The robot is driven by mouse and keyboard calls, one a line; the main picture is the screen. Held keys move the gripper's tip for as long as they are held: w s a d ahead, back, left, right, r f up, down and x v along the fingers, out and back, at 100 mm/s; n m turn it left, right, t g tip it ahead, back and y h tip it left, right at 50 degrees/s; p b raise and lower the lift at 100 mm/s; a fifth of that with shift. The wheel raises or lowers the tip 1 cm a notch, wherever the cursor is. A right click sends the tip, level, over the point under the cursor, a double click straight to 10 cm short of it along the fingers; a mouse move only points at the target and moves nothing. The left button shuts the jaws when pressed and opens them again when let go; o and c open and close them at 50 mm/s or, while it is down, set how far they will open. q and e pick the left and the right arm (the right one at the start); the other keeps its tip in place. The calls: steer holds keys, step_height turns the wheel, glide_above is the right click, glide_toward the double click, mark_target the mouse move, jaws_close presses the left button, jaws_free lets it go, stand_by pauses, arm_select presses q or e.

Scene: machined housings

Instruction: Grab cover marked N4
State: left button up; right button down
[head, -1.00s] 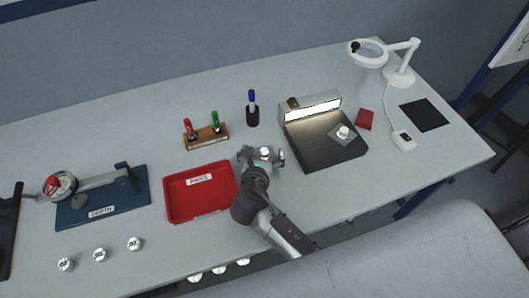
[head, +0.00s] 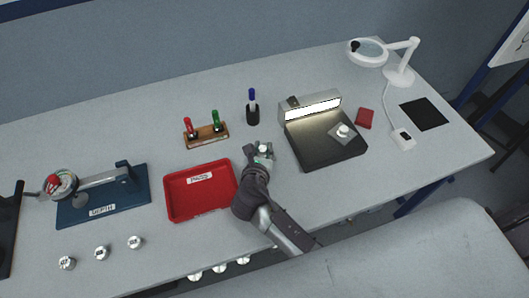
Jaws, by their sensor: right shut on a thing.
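My right gripper (head: 262,154) is shut on a small white-and-silver cover (head: 265,149), between the red PASS tray and the black lit stand. I cannot read a mark on the cover, and the fingers hide part of it. Three similar pieces stand in a row at the front left: one (head: 67,263), another (head: 101,253) and a third (head: 135,242); their marks are too small to read. Another silver piece (head: 343,131) sits on the black lit stand (head: 325,152). My left gripper is out of view.
The red PASS tray (head: 170,203) is empty, just left of my right gripper. A blue DEPTH gauge base (head: 130,196) lies farther left. A marker rack (head: 206,139) and a pen holder (head: 252,117) stand behind. A magnifier lamp (head: 400,72) stands at back right.

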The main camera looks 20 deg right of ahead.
steer(key=shift+s+f, duration=0.15)
steer(key=shift+f, duration=0.1)
